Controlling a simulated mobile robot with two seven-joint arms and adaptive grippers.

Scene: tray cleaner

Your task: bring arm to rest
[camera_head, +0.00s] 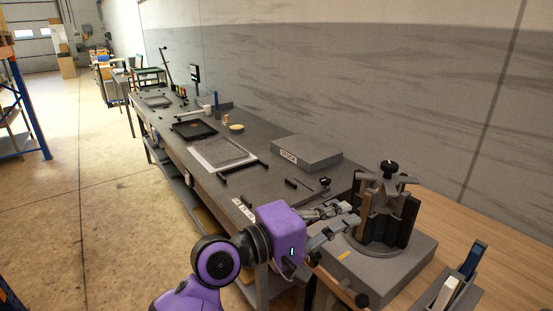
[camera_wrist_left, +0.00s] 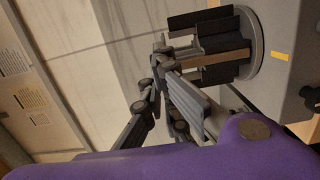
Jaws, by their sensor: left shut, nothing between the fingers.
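My left arm is purple and comes in from the lower left in the head view. My left gripper (camera_head: 338,222) is shut and empty, just left of the tray cleaner (camera_head: 387,262), a grey box with a round top and dark upright blocks. In the left wrist view the gripper's fingers (camera_wrist_left: 172,100) lie in the middle, close to the dark blocks of the tray cleaner (camera_wrist_left: 284,70). I cannot tell whether they touch it. My right gripper is in neither view.
A long dark workbench (camera_head: 170,135) runs away to the upper left with trays and small tools on it. A grey box (camera_head: 307,152) lies on it. A wooden table (camera_head: 480,225) carries a holder with upright handles (camera_head: 452,292) at the right. Open floor lies left.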

